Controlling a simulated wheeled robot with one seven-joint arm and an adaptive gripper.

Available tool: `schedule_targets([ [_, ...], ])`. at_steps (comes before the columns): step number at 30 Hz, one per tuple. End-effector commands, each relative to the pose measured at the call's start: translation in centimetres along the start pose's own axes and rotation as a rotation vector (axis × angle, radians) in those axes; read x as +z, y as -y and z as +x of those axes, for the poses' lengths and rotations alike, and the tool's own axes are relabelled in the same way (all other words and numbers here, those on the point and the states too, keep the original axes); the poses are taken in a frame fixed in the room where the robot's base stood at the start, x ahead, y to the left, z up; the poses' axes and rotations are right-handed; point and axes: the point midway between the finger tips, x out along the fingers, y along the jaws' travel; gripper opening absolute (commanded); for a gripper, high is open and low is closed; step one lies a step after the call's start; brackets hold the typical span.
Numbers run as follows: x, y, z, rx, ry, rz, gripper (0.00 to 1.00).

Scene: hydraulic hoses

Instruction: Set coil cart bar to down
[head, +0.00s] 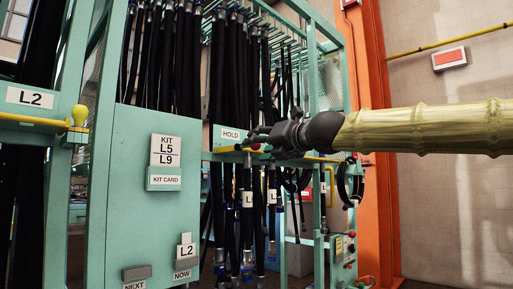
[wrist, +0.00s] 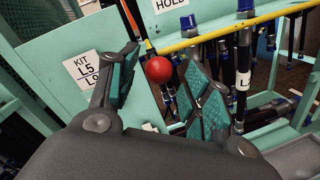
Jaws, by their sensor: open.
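A yellow bar (head: 314,158) runs level along the front of the teal hose rack, below the HOLD sign (head: 231,134). It also shows in the wrist view (wrist: 205,40). A red ball knob (wrist: 158,69) sits near the bar's left end; it is small in the head view (head: 255,146). My gripper (head: 250,141) is at the knob, reaching in from the right. In the wrist view, my gripper (wrist: 165,85) is open, with the red knob between its two fingers and a gap on each side. Contact cannot be told. No label naming the coil cart is readable.
A teal panel marked KIT L5 L9 (head: 165,150) stands just left of the knob. Black hoses (head: 230,70) hang behind and below the bar. A yellow ball knob (head: 79,115) is at far left. An orange column (head: 378,210) and coiled hose (head: 350,182) are right.

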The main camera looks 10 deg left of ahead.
Motion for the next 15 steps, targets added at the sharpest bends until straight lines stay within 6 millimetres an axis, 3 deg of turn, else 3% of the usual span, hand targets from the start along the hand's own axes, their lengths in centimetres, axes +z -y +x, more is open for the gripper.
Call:
schedule_targets([
  [15,0.0,0.0,-7.9,0.0,0.001,0.001,0.49],
])
